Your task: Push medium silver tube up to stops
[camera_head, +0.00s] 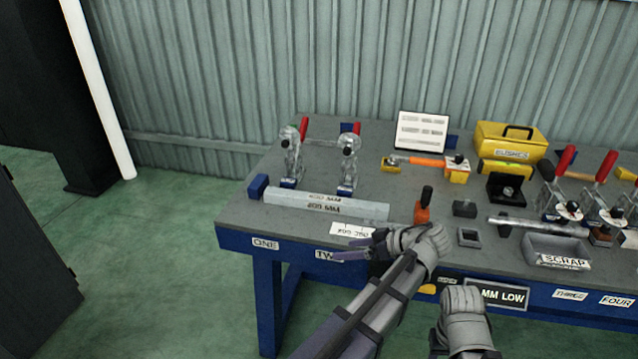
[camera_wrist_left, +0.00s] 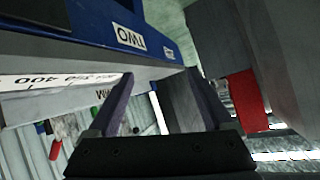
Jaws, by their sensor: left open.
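A long silver rectangular tube (camera_head: 280,199) with printed labels lies near the bench's front left, below two toggle clamps (camera_head: 291,160) (camera_head: 347,165). A thinner silver tube (camera_head: 520,223) lies further right; I cannot tell by looks which is the medium one. A blue block (camera_head: 258,186) stands at the left end of the rectangular tube. My left gripper (camera_head: 364,246) is open at the bench's front edge, in front of that tube and apart from it. Its two fingers also show in the left wrist view (camera_wrist_left: 160,78). My right arm's grey wrist shows at the bottom; its fingers are hidden.
A white printed card (camera_head: 352,230) lies in front of the rectangular tube. An orange-based black handle (camera_head: 423,206), a square socket (camera_head: 468,237) and a scrap bin (camera_head: 556,247) stand to the right. More clamps and a yellow box (camera_head: 508,141) are behind.

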